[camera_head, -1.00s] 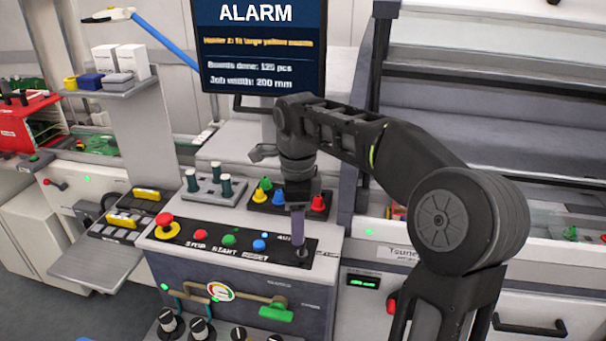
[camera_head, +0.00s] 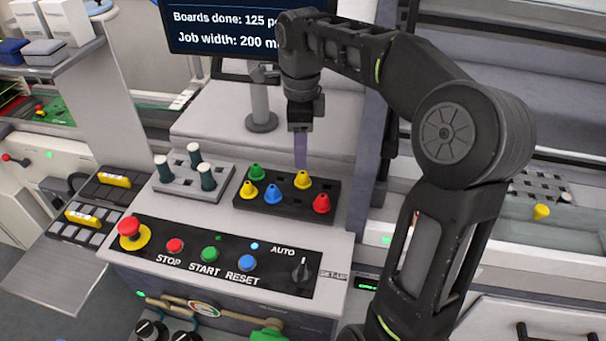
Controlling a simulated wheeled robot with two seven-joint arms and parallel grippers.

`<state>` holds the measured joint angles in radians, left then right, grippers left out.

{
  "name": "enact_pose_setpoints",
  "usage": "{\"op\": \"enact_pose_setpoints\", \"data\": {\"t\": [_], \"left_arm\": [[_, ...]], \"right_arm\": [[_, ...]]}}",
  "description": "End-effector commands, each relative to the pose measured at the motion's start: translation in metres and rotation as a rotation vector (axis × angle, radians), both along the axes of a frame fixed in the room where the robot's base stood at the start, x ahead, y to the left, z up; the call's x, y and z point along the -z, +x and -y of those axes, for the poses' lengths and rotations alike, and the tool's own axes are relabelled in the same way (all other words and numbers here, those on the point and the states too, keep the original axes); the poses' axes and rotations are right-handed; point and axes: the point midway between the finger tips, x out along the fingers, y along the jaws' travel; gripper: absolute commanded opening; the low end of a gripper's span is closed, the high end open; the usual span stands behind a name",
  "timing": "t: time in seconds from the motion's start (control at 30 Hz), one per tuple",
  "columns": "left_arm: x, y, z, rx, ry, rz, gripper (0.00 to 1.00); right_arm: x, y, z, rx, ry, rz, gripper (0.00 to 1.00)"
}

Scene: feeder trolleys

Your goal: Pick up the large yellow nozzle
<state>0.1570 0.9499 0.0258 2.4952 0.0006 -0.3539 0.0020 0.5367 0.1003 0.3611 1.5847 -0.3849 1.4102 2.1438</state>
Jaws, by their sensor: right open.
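The black nozzle holder (camera_head: 283,208) stands on the console top with several coloured nozzles in it. One yellow nozzle (camera_head: 302,180) sits in its back right part. Another yellow nozzle (camera_head: 249,190) is at its front left. I cannot tell for sure which yellow one is larger. My right gripper (camera_head: 300,162) points down from above, its fingertips just over the back right yellow nozzle. It is open and holds nothing; whether the fingers touch the nozzle is unclear. My left gripper is not in view.
Green (camera_head: 256,172), blue (camera_head: 272,194) and red (camera_head: 321,203) nozzles stand close by in the same holder. A grey rack with dark green pegs (camera_head: 207,178) is to the left. The button panel (camera_head: 222,255) lies in front, the monitor (camera_head: 222,38) behind. Another yellow piece (camera_head: 541,211) is at the right.

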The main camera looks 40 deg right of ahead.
Motion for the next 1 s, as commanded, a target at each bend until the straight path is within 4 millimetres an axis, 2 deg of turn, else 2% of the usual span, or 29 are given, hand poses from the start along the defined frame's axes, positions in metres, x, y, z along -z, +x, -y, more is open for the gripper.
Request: {"op": "enact_pose_setpoints", "data": {"t": [0.33, 0.73, 1.0], "left_arm": [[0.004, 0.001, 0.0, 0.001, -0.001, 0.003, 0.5], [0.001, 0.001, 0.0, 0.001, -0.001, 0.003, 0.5], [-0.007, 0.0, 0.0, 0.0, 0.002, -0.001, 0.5]], "right_arm": [[0.026, 0.0, 0.0, 0.0, 0.0, -0.001, 0.5], [0.032, -0.001, 0.001, 0.0, 0.0, -0.004, 0.5], [0.069, -0.001, 0.002, 0.001, 0.001, -0.003, 0.5]]}}
